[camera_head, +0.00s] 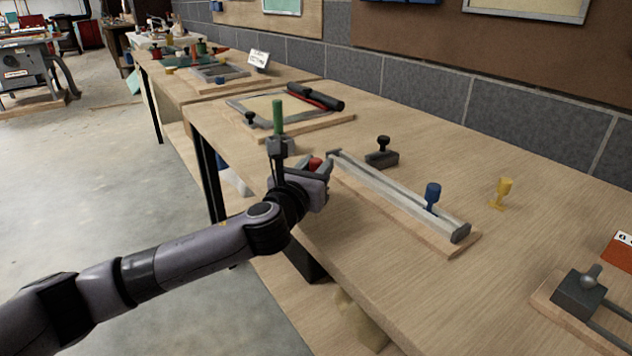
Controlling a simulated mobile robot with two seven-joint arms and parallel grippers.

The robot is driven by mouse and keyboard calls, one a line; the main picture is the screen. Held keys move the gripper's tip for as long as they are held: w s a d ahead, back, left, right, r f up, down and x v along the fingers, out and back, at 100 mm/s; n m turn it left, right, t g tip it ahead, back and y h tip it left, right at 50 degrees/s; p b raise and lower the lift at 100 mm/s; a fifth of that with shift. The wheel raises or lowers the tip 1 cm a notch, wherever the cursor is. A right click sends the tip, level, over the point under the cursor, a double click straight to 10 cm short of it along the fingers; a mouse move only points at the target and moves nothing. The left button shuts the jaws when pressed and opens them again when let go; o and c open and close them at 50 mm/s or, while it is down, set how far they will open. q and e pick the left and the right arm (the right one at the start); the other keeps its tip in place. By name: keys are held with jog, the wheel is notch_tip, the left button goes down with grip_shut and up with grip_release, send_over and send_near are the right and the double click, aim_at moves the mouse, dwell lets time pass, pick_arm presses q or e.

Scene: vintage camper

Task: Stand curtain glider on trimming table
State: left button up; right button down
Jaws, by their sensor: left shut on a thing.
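My left gripper (321,176) reaches in from the left, low over the front edge of the wooden bench (400,290). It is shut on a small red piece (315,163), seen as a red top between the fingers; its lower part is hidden. A blue glider-like piece (432,194) stands upright on the grey rail (390,192), right of the gripper. A yellow piece of similar shape (502,192) stands upright on the bare bench top. I cannot tell which of these is the curtain glider. My right gripper is not in view.
A black-knobbed block (382,155) sits behind the rail. A green cylinder (277,116) rises behind my wrist. A framed board with a black-and-red roller (316,97) lies farther back. A dark clamp block (578,294) is at front right. Bare bench lies between.

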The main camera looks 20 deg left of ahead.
pick_arm(q)
notch_tip(320, 180, down, 2)
jog(key=shift+f, duration=0.25)
jog(key=shift+r, duration=0.1)
jog(key=o, duration=1.1)
jog(key=shift+c, duration=0.2)
jog(key=s, duration=1.2)
jog(key=shift+a+p, duration=0.4)
jog(key=shift+a, duration=0.05)
